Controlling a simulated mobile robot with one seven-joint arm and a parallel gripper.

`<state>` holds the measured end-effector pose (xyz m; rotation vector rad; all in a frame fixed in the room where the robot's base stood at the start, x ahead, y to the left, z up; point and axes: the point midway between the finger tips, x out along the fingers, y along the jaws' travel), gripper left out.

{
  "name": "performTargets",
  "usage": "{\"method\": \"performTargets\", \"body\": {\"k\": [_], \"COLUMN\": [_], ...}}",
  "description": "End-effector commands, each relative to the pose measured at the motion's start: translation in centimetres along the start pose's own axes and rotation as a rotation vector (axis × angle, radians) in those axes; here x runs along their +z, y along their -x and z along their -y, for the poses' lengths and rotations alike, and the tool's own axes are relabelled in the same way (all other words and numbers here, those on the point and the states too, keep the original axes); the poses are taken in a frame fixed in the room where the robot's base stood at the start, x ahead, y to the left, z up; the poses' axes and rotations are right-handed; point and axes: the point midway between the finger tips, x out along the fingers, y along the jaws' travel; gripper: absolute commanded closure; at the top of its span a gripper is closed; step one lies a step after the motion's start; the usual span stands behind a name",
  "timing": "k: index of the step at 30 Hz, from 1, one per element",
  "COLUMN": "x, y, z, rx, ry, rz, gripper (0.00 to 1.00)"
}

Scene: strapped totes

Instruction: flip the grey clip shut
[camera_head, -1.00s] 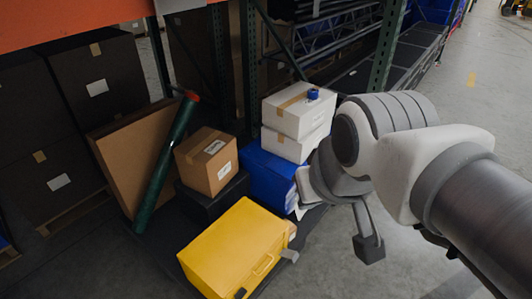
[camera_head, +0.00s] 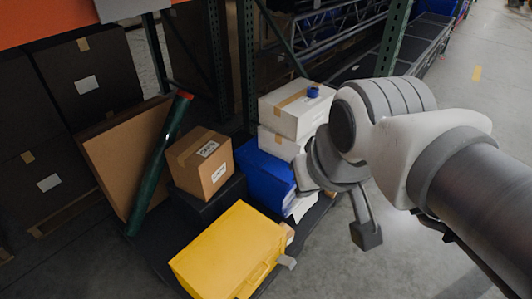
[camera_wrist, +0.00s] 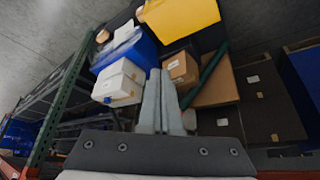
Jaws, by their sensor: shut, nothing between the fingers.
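A yellow case (camera_head: 228,250) stands at the front of a dark low platform. A small grey clip (camera_head: 287,262) sticks out from its right side; its hinge is too small to make out. A darker clip or latch (camera_head: 240,291) shows at the lower front edge. In the wrist view the yellow case (camera_wrist: 182,18) is at the top, cut by the frame. My gripper (camera_wrist: 160,72) shows there with its two grey fingers together and empty, apart from the case.
A cardboard box (camera_head: 200,163) stands on a black box (camera_head: 208,203) behind the case. A blue tote (camera_head: 264,172) and stacked white boxes (camera_head: 296,112) are beside it. A green tube (camera_head: 160,160) leans against a brown panel (camera_head: 118,150). Floor at the right is clear.

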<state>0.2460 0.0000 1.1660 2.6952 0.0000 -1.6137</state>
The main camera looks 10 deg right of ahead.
Motion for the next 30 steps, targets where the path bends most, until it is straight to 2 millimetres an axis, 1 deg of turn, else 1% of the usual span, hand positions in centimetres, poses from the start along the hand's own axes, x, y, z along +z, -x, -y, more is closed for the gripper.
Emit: {"method": "performTargets", "body": {"k": [2,4,5,8,20,21,23,28,29,30], "x": [0.1,0.3,0.4,1.0,3.2,3.4,3.7,4.8,3.3,2.5], "y": [-0.3,-1.1,-1.6,-4.1,-18.1,-19.6,-21.8,-28.1,-27.5,-28.4], "z": [0.0,0.0,0.1,0.1,0.4,0.4,0.4,0.2,-0.2,-0.5], "rx": [0.0,-0.002,-0.003,-0.009,-0.051,-0.056,-0.063,-0.085,-0.09,-0.097], "ry": [-0.002,-0.007,-0.011,-0.029,-0.157,-0.171,-0.192,-0.256,-0.292,-0.332], "rz": [0.001,0.006,0.01,0.028,0.127,0.136,0.15,0.19,0.203,0.216], "gripper": [1.0,1.0,1.0,1.0,1.0,1.0,1.0,1.0,1.0,1.0]}}
